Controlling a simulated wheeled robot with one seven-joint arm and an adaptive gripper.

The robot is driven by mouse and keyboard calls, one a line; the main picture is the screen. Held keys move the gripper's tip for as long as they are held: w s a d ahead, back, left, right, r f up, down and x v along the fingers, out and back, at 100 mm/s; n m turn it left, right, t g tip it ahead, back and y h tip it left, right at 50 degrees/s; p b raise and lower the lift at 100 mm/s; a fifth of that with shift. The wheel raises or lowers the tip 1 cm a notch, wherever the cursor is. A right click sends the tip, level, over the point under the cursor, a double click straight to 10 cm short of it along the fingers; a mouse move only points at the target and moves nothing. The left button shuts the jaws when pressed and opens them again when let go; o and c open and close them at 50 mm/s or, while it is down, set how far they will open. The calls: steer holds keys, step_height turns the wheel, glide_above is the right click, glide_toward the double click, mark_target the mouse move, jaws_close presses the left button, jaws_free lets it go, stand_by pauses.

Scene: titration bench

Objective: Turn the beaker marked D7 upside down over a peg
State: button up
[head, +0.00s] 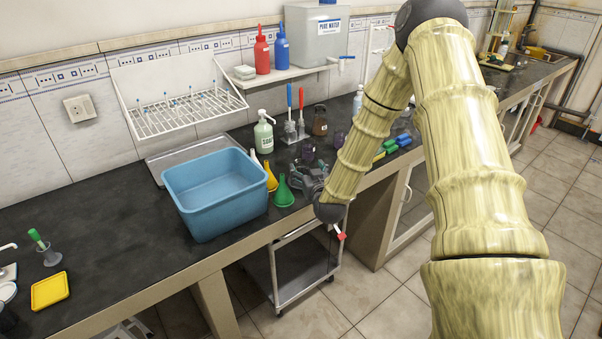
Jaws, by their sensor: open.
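My gripper (309,180) is over the bench's front edge, just right of the green funnel, partly hidden by my arm. It is open; its fingers are small and dark, and I cannot make out anything between them. A white wall rack (185,122) with several upright blue-tipped pegs (190,103) hangs above the bench at the back left. I cannot make out a beaker marked D7. Dark small vessels (307,153) stand just behind my gripper, but no marking on them is readable.
A blue basin (214,190) stands left of my gripper, beside white, yellow and green funnels (283,193). A soap bottle (264,133) and red and blue brushes (295,115) stand behind. A shelf (285,76) holds bottles and a water tank. The bench left of the basin is largely clear.

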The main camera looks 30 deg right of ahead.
mark_target(302, 164)
steer(key=shift+f+p+x, duration=0.2)
steer(key=shift+p+x, duration=0.4)
steer(key=shift+x, duration=1.1)
steer(key=shift+f+p+x, duration=0.15)
steer(key=shift+p+x, duration=0.45)
steer(key=shift+x, duration=1.1)
steer(key=c, duration=1.1)
